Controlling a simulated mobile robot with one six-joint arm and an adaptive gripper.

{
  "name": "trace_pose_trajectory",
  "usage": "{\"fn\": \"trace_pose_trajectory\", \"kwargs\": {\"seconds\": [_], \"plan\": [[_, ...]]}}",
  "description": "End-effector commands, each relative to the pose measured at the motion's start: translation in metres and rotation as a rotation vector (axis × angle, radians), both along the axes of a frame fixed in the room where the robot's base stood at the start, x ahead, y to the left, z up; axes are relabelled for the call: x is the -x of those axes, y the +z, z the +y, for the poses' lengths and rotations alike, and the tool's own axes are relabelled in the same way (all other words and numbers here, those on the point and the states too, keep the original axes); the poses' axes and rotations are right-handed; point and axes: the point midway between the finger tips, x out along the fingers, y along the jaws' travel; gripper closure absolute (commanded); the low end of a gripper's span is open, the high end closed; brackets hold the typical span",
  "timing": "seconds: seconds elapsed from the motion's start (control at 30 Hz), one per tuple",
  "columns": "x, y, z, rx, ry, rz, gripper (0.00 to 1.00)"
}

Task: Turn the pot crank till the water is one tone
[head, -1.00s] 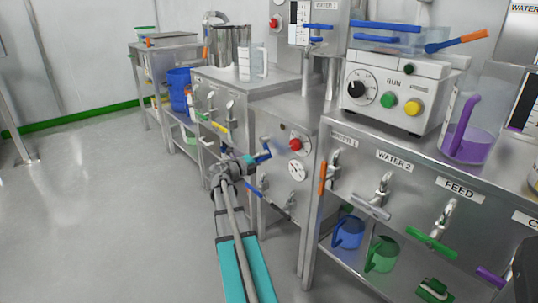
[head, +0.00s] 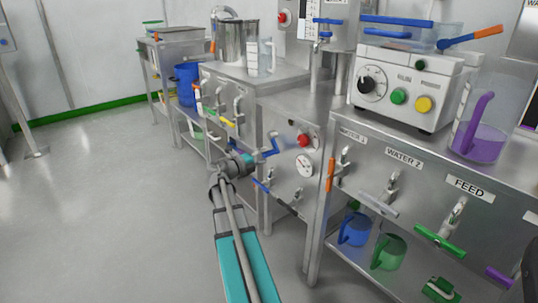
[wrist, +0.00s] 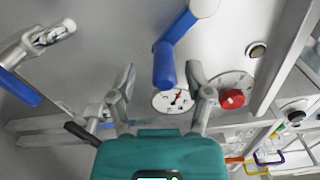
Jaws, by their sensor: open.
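A steel pot (head: 236,42) stands on the back counter in the head view; its inside and any water are hidden. A blue crank-like handle (head: 271,147) sticks out from the steel cabinet front. In the wrist view a blue bent handle (wrist: 166,66) hangs from a pale round end; I cannot tell whether it turns the pot. My gripper (head: 260,158) is close to the cabinet handle in the head view. In the wrist view my gripper (wrist: 160,72) is open, with the blue handle's lower end appearing between its fingertips. No grip on it shows.
Several taps line the fronts, including a blue lever (wrist: 22,88) at left in the wrist view. The counter (head: 420,165) with the RUN box (head: 412,80) stands at right. Floor at left is clear.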

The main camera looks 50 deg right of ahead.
Motion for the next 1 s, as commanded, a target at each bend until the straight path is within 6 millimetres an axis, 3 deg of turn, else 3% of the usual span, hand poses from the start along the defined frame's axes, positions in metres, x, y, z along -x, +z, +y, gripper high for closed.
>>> {"fn": "trace_pose_trajectory", "kwargs": {"seconds": [0.5,1.0], "plan": [[-0.015,0.0,0.068,-0.001,-0.004,0.0,0.35],[-0.019,0.0,0.08,0.0,-0.005,-0.001,0.35]]}}
